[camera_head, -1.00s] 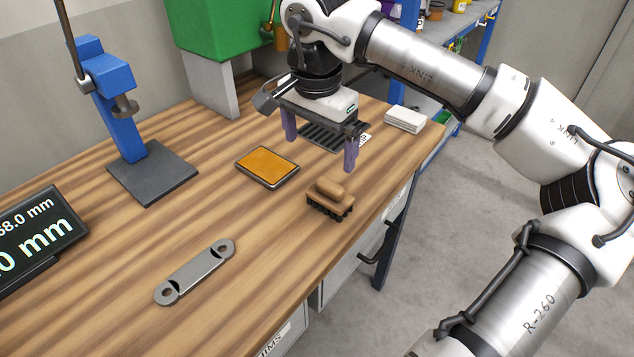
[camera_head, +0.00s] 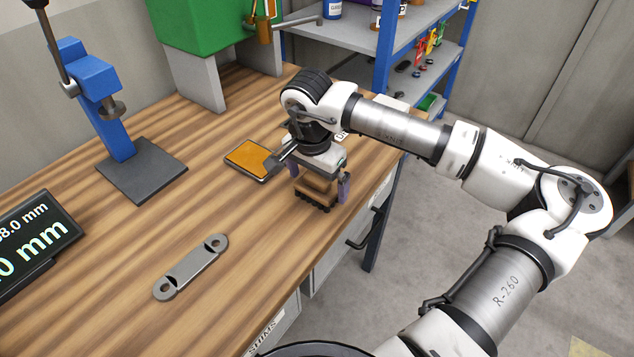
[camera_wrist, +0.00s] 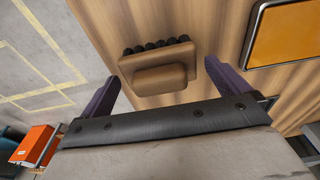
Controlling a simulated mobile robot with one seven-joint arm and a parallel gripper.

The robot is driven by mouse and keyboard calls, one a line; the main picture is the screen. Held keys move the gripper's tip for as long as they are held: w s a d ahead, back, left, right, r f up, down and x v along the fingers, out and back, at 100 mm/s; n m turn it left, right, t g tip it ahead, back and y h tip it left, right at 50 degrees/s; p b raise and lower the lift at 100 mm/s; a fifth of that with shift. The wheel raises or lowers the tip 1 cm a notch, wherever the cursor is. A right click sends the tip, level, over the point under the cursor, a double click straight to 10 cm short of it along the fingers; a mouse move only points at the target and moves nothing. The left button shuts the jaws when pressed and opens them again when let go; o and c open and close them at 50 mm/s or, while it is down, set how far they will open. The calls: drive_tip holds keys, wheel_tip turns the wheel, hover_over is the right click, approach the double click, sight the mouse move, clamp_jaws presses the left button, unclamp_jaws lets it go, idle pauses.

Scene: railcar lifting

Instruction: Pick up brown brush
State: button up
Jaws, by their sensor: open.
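The brown brush (camera_head: 317,190) sits on the wooden workbench near its right edge, dark bristles down. My gripper (camera_head: 320,184) is open and low over the brush, its purple fingers to either side of it. In the wrist view the brush (camera_wrist: 157,72) shows its brown block, raised handle and a row of dark bristle tufts. It lies between the two fingers of my gripper (camera_wrist: 164,90), slightly beyond their tips in the picture. I cannot tell whether a finger touches it. Part of the brush is hidden by my gripper in the head view.
An orange-topped pad (camera_head: 250,160) lies close left of my gripper. A grey metal link (camera_head: 190,267) lies at the front. A blue stand (camera_head: 107,95) and a display (camera_head: 35,235) are at left. The bench drops off just right of the brush.

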sight(318, 176)
drive_tip(key=shift+f, duration=0.65)
drive_tip(key=c, duration=1)
drive_tip(key=shift+o, duration=0.2)
drive_tip(key=shift+r, duration=0.15)
wheel_tip(318, 176, up, 20)
drive_tip(key=b, duration=0.3)
drive_tip(key=o, duration=0.4)
drive_tip(key=shift+c, duration=1.3)
